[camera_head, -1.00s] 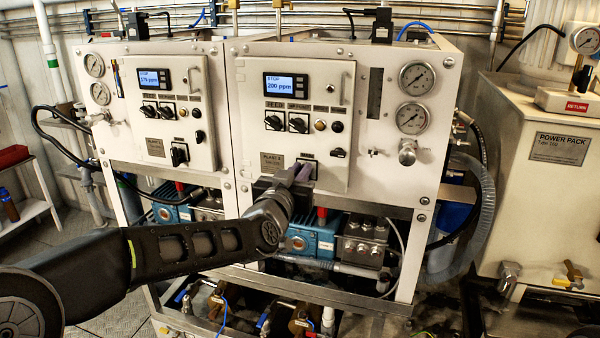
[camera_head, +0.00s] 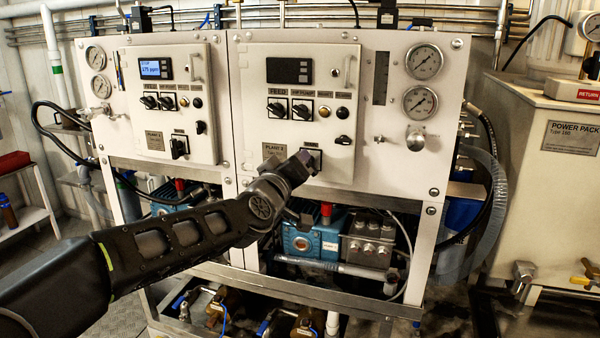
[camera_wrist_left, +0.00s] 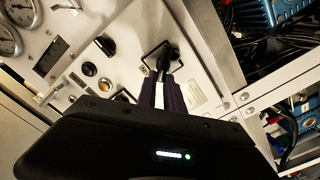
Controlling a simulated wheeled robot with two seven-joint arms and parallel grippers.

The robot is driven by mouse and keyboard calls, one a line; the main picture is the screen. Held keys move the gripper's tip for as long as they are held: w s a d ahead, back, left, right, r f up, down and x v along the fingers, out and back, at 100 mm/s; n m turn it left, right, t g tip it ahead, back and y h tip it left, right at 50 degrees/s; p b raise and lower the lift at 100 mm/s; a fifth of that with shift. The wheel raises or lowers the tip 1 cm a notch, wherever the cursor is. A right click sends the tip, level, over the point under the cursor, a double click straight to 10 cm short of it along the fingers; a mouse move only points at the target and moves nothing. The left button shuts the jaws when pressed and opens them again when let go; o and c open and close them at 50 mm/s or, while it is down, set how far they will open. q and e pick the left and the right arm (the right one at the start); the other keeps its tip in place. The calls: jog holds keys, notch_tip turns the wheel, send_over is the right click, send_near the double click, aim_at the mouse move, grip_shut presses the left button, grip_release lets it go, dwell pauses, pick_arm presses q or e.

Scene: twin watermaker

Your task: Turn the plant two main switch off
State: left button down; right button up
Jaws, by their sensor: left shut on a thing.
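The main switch (camera_head: 315,155) is a black rotary knob at the lower right of the right-hand panel (camera_head: 345,100), mostly hidden behind my left gripper (camera_head: 304,160) in the head view. In the left wrist view, the knob (camera_wrist_left: 167,54) sits on a framed plate at the tips of my left gripper (camera_wrist_left: 162,84). The dark fingers are shut on the knob. The display (camera_head: 289,70) on this panel is dark. My right gripper is not in view.
The left-hand panel (camera_head: 200,120) has a lit display (camera_head: 155,68) and its own main switch (camera_head: 179,147). Gauges (camera_head: 423,61) sit to the right of the right-hand panel. A blue pump (camera_head: 310,238) and pipes lie below. A power pack (camera_head: 545,180) stands at the right.

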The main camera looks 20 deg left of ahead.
pick_arm(q)
jog(key=shift+a+f+n+b, duration=0.1)
jog(key=shift+f+n+b, duration=0.15)
jog(key=shift+n+b, duration=1.05)
jog(key=shift+a+f+n+b, duration=0.1)
jog(key=shift+f+n+b, duration=0.35)
jog(key=shift+n, duration=1.6)
jog(key=shift+a+f+n+b, duration=0.1)
jog(key=shift+n+b, duration=1)
jog(key=shift+n, duration=0.55)
jog(key=c, duration=1.5)
grip_release()
jog(key=shift+o, duration=0.2)
jog(key=shift+r, duration=0.1)
jog(key=s, duration=0.7)
jog(key=shift+s+a, duration=0.3)
jog(key=shift+s, duration=0.05)
